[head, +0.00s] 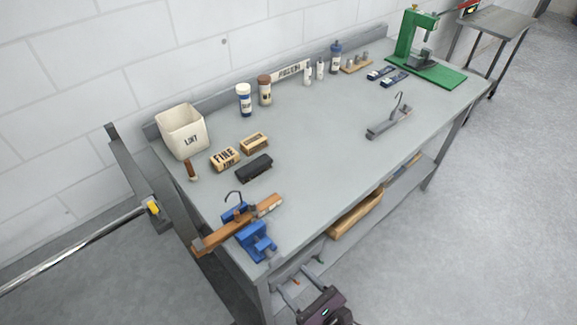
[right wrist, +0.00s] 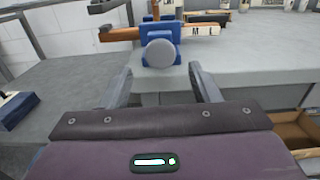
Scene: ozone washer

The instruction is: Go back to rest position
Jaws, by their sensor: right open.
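My right gripper (head: 300,289) shows at the bottom of the head view, in front of the workbench's near end and below its top. In the right wrist view its two fingers (right wrist: 162,88) are apart, with nothing between them. Beyond them stands a blue vise (right wrist: 160,48) with a round grey end. The vise also shows in the head view (head: 257,243) on the near corner of the bench (head: 310,170), with a wooden bar (head: 222,234) lying across it. My left gripper is not in either view.
A green press (head: 435,72) is at the far end. A lower shelf holds a wooden tray (head: 355,214). Grey floor (head: 480,230) lies clear at right.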

